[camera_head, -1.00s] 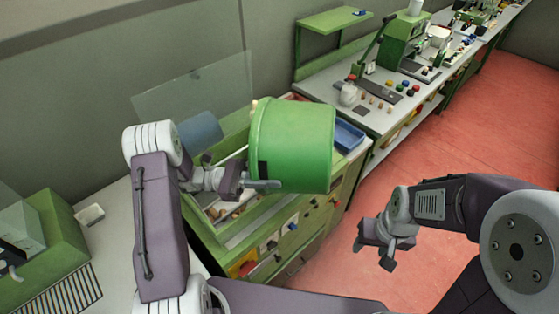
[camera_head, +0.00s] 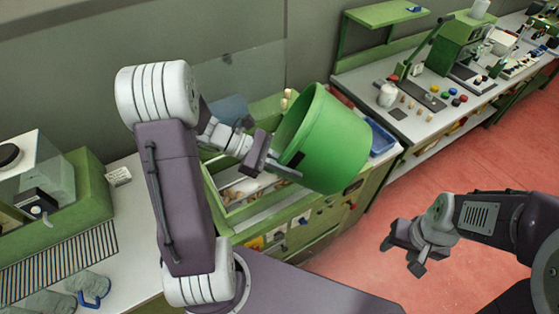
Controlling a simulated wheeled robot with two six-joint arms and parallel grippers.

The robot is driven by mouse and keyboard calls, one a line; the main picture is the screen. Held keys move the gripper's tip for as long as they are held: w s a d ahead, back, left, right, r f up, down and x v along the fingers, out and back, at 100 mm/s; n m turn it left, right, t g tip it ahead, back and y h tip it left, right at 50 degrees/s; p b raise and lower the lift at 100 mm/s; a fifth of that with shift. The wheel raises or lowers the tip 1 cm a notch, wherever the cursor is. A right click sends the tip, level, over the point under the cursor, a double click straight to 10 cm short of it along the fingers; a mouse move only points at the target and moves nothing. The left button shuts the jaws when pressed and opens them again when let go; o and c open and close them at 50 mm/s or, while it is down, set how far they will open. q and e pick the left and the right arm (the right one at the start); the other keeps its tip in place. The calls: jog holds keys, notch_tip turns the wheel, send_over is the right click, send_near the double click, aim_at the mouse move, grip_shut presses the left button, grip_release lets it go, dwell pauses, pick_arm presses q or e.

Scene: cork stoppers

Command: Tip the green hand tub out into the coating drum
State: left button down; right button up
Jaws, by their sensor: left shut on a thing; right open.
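The green hand tub (camera_head: 335,140) is held in the air at the middle of the camera_head view, above the green machine. It is tilted, with its open rim facing left. Its contents cannot be made out. My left gripper (camera_head: 279,168) is shut on the tub at its lower left rim. A blue-grey rounded body (camera_head: 230,109), perhaps the coating drum, shows behind my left wrist and is partly hidden. Its mouth is not visible. My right gripper (camera_head: 403,257) is open and empty over the red floor.
The machine's green-edged trough (camera_head: 225,206) below the tub holds pale corks. A clear panel stands behind it. A blue tray (camera_head: 382,139) lies right of the tub. A bench (camera_head: 410,113) with small coloured parts stands beyond.

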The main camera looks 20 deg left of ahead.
aim_at(302, 168)
pick_arm(q)
jog(key=r+y+p, duration=0.1)
jog(key=p, duration=0.1)
jog(key=d+r+y+p, duration=0.2)
jog(key=r+p, duration=0.1)
jog(key=shift+s+y+p, duration=0.15)
jog(key=shift+y+p, duration=0.15)
jog(key=shift+p, duration=0.05)
jog(key=y+p, duration=0.1)
jog(key=p, duration=0.2)
jog(key=r+y+p, duration=0.1)
jog(key=y+p, duration=0.1)
jog(key=p, duration=0.1)
jog(key=d+g+y+p, duration=0.1)
jog(key=p, duration=0.2)
jog(key=shift+d+r+y+p, duration=0.1)
jog(key=shift+r+y+p, duration=0.2)
jog(key=shift+r+p, duration=0.1)
jog(key=shift+f+y, duration=0.3)
jog(key=shift+f, duration=0.15)
jog(key=shift+w+a+f+y, duration=0.15)
jog(key=shift+f+y, duration=0.2)
jog(key=shift+y, duration=0.2)
jog(key=shift+w+a+f+y, duration=0.1)
jog(key=shift+f+y, duration=0.2)
jog(key=shift+y, duration=0.25)
jog(key=shift+s+f, duration=0.1)
jog(key=shift+a+f+y, duration=0.1)
jog(key=shift+f+y, duration=0.05)
jog(key=shift+y, duration=0.45)
